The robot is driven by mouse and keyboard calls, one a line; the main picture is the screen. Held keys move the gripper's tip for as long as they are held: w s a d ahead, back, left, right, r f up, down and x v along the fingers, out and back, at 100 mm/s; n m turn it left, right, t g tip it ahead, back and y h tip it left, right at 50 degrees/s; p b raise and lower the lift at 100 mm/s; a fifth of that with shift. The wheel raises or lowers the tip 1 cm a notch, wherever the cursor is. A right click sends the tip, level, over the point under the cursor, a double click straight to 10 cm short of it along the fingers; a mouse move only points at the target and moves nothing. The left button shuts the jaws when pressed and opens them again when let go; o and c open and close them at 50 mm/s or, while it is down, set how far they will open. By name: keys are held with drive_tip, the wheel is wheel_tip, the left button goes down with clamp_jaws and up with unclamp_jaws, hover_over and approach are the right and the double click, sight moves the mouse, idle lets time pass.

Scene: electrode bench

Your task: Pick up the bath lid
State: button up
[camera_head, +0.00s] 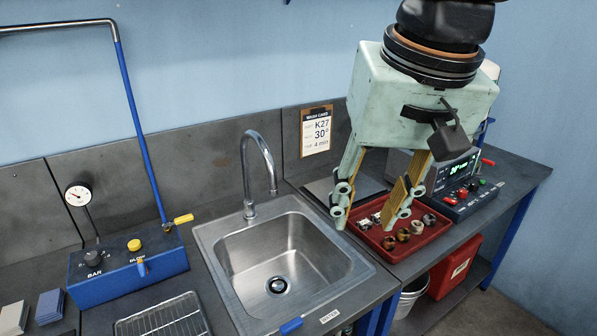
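My gripper (368,208) hangs in the upper right of the head view, pointing down. Its two fingers are apart, with nothing visible between them. The fingertips are in front of a red tray (443,231) on the right bench. I cannot pick out the bath lid for certain. A flat grey panel (322,187) lies behind the fingers, partly hidden by them; I cannot tell whether it is the lid. A grey unit with a lit display (460,170) stands right of the gripper, its left part hidden behind the gripper.
The red tray holds several small round parts (417,228). A steel sink (240,262) with a tall tap (247,170) is at centre. A blue gauge box (130,265) and a wire rack (162,318) are left.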

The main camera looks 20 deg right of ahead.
drive_tip(key=w+d+r+m+g+p, duration=0.1)
drive_tip(key=w+d+m+p, duration=0.2)
drive_tip(key=w, duration=0.7)
drive_tip(key=w+d+r+m+p, duration=0.2)
drive_tip(key=w+d+m, duration=0.15)
drive_tip(key=w, duration=0.65)
drive_tip(key=w+d+r+m+g+p, duration=0.1)
drive_tip(key=w+d+m+p, duration=0.2)
drive_tip(key=w, duration=0.7)
drive_tip(key=w+d+f+m+p, duration=0.2)
drive_tip(key=w+d+f, duration=0.3)
drive_tip(key=w, duration=0.3)
drive_tip(key=w+d+f+m+g+p, duration=0.1)
drive_tip(key=w+d+f+m+p, duration=0.2)
drive_tip(key=w+d+f+m, duration=0.2)
drive_tip(key=w+d+f+m+p, duration=0.3)
drive_tip(key=w+d+f+m, duration=0.1)
drive_tip(key=w+f, duration=0.5)
drive_tip(key=shift+w+d, duration=0.65)
drive_tip(key=shift+w, duration=0.55)
drive_tip(key=shift+m, duration=0.25)
wheel_tip(320, 180, down, 8)
drive_tip(key=shift+r, duration=0.2)
drive_tip(key=shift+f, duration=0.4)
drive_tip(key=shift+p, duration=0.3)
